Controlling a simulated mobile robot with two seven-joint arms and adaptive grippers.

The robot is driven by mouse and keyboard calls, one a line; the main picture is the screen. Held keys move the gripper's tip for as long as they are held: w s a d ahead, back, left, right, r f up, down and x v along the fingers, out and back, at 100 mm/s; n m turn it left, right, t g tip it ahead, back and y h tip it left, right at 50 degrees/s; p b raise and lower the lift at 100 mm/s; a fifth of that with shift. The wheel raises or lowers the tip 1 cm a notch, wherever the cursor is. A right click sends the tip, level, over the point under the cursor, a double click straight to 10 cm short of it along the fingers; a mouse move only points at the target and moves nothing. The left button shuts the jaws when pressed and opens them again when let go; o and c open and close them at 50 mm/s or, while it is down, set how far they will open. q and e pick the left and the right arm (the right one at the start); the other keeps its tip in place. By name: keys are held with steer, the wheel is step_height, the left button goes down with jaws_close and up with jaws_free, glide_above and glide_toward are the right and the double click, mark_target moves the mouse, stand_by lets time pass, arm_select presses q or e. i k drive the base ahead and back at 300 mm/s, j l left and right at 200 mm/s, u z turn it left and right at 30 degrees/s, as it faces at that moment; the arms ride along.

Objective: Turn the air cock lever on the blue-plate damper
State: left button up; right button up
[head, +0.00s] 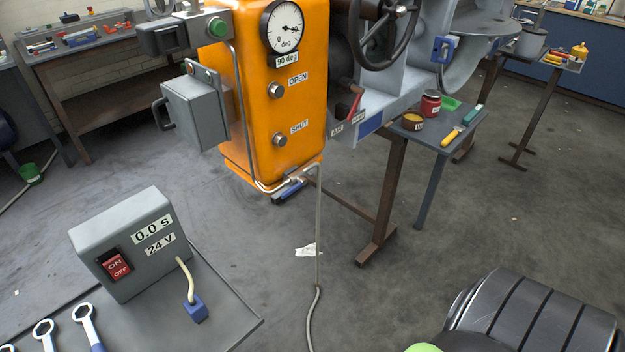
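The air cock has a red lever (355,103) just right of the orange actuator box (265,110), standing tilted, its upper end to the right. A small label reading AIR (337,129) is below it, with another label beside it too small to read. A blue plate (370,125) is on the grey damper body (415,88) right of these labels. Neither gripper is in view; only a dark ribbed part of mine shows at bottom right.
A control box (125,245) with an ON/OFF switch stands on a grey table at lower left, with several wrenches. A small side table (452,135) holds a red jar (431,103), a yellow tin and tools. A hose (318,230) hangs to the floor. Open floor lies in the middle.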

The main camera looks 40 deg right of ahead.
mark_target(302, 181)
steer(key=l+u, duration=0.1)
steer(key=l, duration=0.5)
steer(key=k+l, duration=0.1)
steer(key=l, duration=0.55)
steer(key=l+u, duration=0.15)
steer(key=l, duration=0.45)
steer(key=k+l, duration=0.15)
steer(key=l, duration=0.45)
steer(key=u, duration=0.05)
